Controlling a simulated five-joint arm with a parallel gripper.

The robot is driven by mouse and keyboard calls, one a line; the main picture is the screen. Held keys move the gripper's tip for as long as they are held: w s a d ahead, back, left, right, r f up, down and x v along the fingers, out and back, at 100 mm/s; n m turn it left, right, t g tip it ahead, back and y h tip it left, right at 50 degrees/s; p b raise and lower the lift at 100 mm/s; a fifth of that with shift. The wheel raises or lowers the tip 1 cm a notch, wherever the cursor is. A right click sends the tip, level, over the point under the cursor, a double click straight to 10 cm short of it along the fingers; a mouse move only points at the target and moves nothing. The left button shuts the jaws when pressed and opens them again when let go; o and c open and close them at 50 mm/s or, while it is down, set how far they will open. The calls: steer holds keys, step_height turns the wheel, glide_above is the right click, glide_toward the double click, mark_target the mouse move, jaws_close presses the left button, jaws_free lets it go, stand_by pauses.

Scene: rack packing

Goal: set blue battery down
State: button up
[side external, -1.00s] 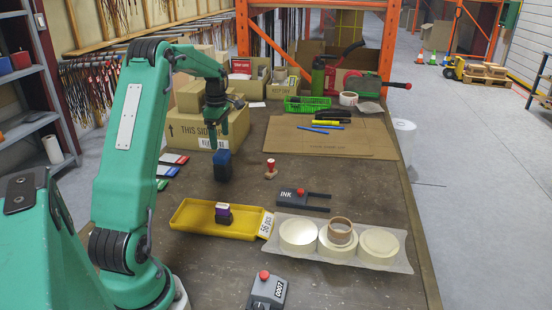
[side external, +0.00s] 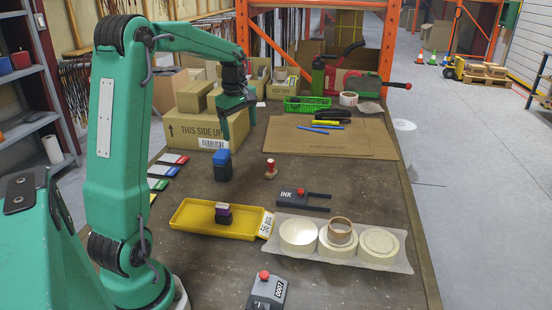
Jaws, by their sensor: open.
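The blue battery (side external: 222,166) stands upright on the dark table, behind the yellow tray and left of the small red-topped stamp. It has a lighter blue top and a darker lower body. My gripper (side external: 238,132) is open and empty, up and behind the battery, in front of the cardboard boxes. There is a clear gap between its fingers and the battery.
A yellow tray (side external: 190,222) holds a small dark and purple block (side external: 223,213). A red-topped stamp (side external: 270,169) and an ink pad (side external: 303,200) stand to the right. Tape rolls (side external: 299,236) lie in front. Cardboard boxes (side external: 195,130) stand behind. Flat coloured cards (side external: 166,171) lie left.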

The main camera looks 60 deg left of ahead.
steer(key=s+d+r+m+t, duration=0.1)
steer(key=s+d+r+m, duration=0.2)
steer(key=d+m, duration=0.35)
steer(key=s+d+r+m+t, duration=0.1)
steer(key=s+d+r+m, duration=0.15)
steer(key=d, duration=0.75)
steer(key=s+d+f+m+t, duration=0.2)
steer(key=s+d+m, duration=0.8)
steer(key=d+m, duration=0.1)
steer(key=shift+m+h, duration=0.3)
steer(key=shift+h, duration=0.1)
steer(key=shift+s, duration=0.1)
